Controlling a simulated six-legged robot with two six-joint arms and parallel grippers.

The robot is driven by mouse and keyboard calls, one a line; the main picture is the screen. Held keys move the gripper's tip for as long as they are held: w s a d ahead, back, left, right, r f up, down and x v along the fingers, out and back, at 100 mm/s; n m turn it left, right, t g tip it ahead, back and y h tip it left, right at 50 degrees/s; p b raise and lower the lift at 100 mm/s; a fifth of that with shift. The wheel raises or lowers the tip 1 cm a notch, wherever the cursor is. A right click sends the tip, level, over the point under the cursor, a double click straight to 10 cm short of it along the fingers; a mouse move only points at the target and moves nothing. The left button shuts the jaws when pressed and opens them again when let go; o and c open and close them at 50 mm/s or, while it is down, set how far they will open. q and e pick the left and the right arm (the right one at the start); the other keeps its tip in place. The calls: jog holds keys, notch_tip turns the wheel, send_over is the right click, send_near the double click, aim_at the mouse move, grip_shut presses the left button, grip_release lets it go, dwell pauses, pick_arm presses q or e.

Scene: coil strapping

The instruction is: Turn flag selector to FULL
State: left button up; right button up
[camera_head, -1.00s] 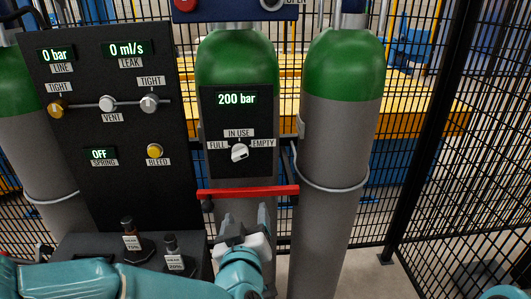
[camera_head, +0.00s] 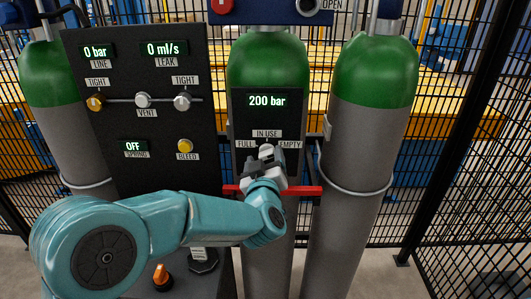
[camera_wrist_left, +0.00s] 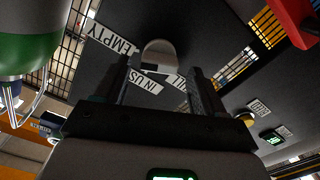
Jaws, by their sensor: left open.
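The flag selector (camera_head: 266,150) is a small pale knob on the black panel under the 200 bar display (camera_head: 267,101). Its labels read FULL at left, IN USE above and EMPTY at right. My left gripper (camera_head: 265,164) is in front of the selector and hides its lower part in the head view. In the left wrist view the selector (camera_wrist_left: 160,54) shows between the two open fingers of my left gripper (camera_wrist_left: 160,82), near their tips. I cannot tell whether they touch it, nor which label it points to. My right gripper is out of view.
A red bar (camera_head: 306,192) crosses the cylinder just below the selector, close to my left wrist. A black control panel (camera_head: 130,120) with knobs stands to the left. A grey cylinder with a green top (camera_head: 365,150) stands at right, before black mesh fencing (camera_head: 475,170).

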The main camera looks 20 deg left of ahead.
pick_arm(q)
jog(key=shift+w+a, duration=0.15)
jog(key=shift+w, duration=0.2)
jog(key=shift+w+d+f, duration=0.1)
jog(key=shift+w+d, duration=0.1)
jog(key=shift+w, duration=0.15)
jog(key=shift+s+a, duration=0.1)
jog(key=shift+c, duration=0.3)
jog(key=c, duration=1)
jog(key=shift+f+n+b, duration=0.15)
jog(key=shift+n+b, duration=0.25)
jog(key=shift+b, duration=0.35)
jog(key=n+b, duration=0.3)
jog(key=b, duration=0.1)
jog(key=n+b, duration=0.3)
jog(key=b, duration=0.1)
jog(key=n+b, duration=0.4)
jog(key=shift+f, duration=0.25)
jog(key=n+b, duration=0.3)
jog(key=shift+n, duration=0.4)
jog(key=n+b, duration=0.3)
jog(key=n, duration=0.1)
jog(key=shift+n, duration=0.3)
jog(key=n+b, duration=0.2)
jog(key=n, duration=0.1)
jog(key=shift+r+n+b, duration=0.2)
jog(key=shift+n+b, duration=0.85)
jog(key=shift+n, duration=0.85)
jog(key=shift+r, duration=0.1)
